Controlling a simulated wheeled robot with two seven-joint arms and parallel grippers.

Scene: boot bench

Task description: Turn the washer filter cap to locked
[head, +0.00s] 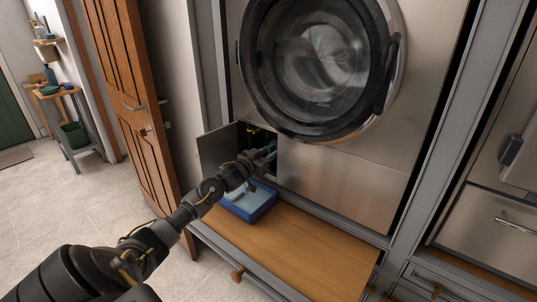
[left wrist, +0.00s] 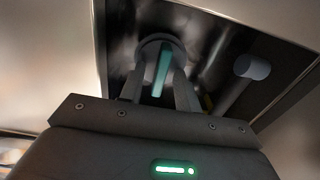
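The washer (head: 330,185) has a small open compartment at its lower left. In the left wrist view the filter cap (left wrist: 158,44) is a round grey piece inside that recess, with a teal grip bar (left wrist: 162,72) standing roughly upright. My left gripper (head: 268,152) reaches into the compartment and hides most of the cap in the head view. In the left wrist view its two fingers (left wrist: 161,85) stand on either side of the teal bar, with a narrow gap showing at each side. Whether the fingertips touch the cap is unclear. My right gripper is out of view.
The compartment's flap (head: 219,149) hangs open at the left. A blue tray (head: 262,211) sits below on the wooden bench drawer (head: 310,247). A grey stub (left wrist: 252,67) is right of the cap. The washer's round door (head: 320,60) is above.

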